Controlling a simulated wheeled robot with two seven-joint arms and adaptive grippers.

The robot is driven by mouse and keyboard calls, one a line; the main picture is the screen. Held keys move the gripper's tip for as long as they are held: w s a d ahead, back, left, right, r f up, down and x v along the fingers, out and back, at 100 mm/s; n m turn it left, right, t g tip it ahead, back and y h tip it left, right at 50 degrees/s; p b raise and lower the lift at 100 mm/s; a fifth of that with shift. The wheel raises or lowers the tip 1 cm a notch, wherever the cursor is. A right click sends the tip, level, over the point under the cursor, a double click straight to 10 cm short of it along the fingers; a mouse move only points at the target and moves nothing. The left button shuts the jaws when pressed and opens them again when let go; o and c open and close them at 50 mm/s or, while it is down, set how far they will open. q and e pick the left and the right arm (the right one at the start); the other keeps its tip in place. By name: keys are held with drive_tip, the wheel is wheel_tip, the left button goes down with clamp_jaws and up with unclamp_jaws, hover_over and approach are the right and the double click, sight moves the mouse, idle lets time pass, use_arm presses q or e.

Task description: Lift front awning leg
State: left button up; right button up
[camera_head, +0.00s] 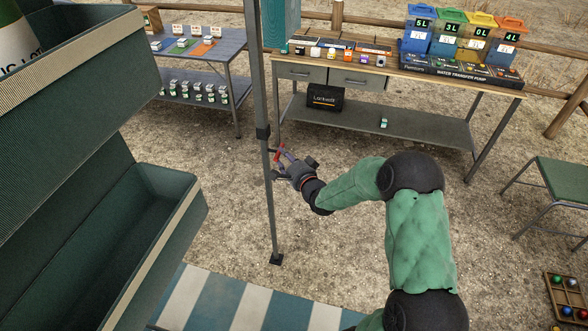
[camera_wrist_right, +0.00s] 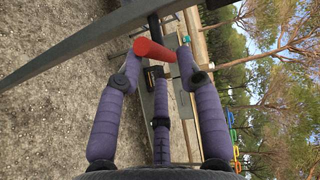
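The front awning leg (camera_head: 267,190) is a thin grey upright pole with a dark collar and a small foot plate on the ground. A short red handle (camera_wrist_right: 154,49) sticks out from the pole, and its red also shows in the head view (camera_head: 278,152). My right gripper (camera_head: 279,164) is at the pole's right side, just below the collar. In the right wrist view its purple fingers (camera_wrist_right: 158,62) are spread, with the red handle at their tips. Whether they touch it is unclear. My left gripper is not in view.
Green open storage boxes (camera_head: 150,215) fill the left. A striped mat (camera_head: 235,303) lies by the pole's foot. Behind stand a workbench (camera_head: 425,127) with coloured canisters and a grey table (camera_head: 228,43). A green stool (camera_head: 562,178) stands right. Gravel between is clear.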

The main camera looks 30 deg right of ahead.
drive_tip(key=s+a+r, duration=0.1)
drive_tip(key=s, duration=0.7)
drive_tip(key=s+a+f+n+g+y, duration=0.2)
drive_tip(key=a+f+n+g, duration=0.15)
drive_tip(key=a+f, duration=0.5)
drive_tip(key=s+a+f+n+g+y, duration=0.1)
drive_tip(key=s+a+f+n+g, duration=0.4)
drive_tip(key=f, duration=0.6)
drive_tip(key=s+a+f+n+g+y, duration=0.2)
drive_tip(key=s+a+f+n+g, duration=0.4)
drive_tip(key=s+a+f, duration=0.5)
drive_tip(key=s+a+g, duration=0.1)
drive_tip(key=s+a, duration=0.2)
drive_tip(key=s, duration=0.1)
drive_tip(key=shift+s+a+f, duration=0.2)
drive_tip(key=shift+s+f, duration=0.15)
drive_tip(key=shift+f, duration=0.05)
